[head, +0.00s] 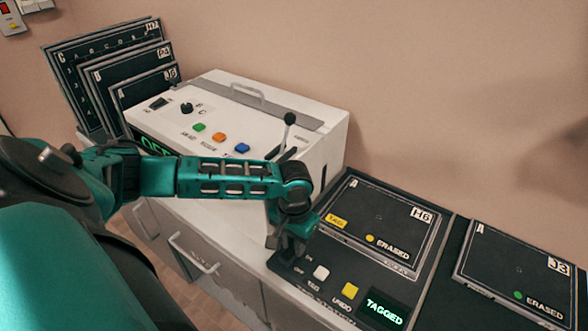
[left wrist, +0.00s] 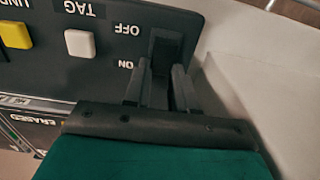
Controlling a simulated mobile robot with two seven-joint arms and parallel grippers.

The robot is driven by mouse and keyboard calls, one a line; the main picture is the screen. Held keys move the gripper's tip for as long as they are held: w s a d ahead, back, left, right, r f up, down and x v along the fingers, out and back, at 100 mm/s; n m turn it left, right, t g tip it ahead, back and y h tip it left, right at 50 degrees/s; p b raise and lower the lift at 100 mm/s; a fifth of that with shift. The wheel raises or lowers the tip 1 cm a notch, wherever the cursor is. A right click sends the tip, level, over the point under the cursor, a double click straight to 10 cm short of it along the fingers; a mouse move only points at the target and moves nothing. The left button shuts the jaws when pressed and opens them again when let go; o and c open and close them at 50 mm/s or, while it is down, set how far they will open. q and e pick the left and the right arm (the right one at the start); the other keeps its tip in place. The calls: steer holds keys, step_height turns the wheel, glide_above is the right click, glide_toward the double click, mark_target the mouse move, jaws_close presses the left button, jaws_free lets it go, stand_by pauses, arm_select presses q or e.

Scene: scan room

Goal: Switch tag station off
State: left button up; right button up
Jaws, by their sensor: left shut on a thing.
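The tag station (head: 432,225) is a dark panel on the counter. Its display (head: 385,308) is lit and reads TAGGED in green. A white TAG button (head: 321,272) and a yellow button (head: 350,289) are beside it. In the left wrist view the dark power switch (left wrist: 166,47) is beside the OFF and ON labels, which appear upside down. My left gripper (head: 286,252) points down at the station's left end, and its fingers (left wrist: 164,75) are at the switch, shut on it. The fingers hide part of the switch, so its position is unclear.
A plate marked H6 (head: 378,222) lies on the station, and one marked J3 (head: 520,268) lies to the right. A white console (head: 240,117) with coloured buttons and a lever (head: 286,128) stands close to my left arm. Dark plates (head: 100,80) lean behind it.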

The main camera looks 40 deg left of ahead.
arm_select(q)
jaws_close()
steer(key=shift+s+t, duration=0.45)
steer(key=shift+t, duration=0.65)
steer(key=shift+s+r+t, duration=0.15)
steer(key=shift+r+t, duration=0.05)
steer(key=shift+t, duration=1)
steer(key=o, duration=0.7)
jaws_free()
steer(key=shift+r, duration=0.1)
steer(key=shift+y, duration=0.3)
steer(key=v, duration=1.2)
steer(key=shift+s+r, duration=0.15)
steer(key=shift+r, duration=0.25)
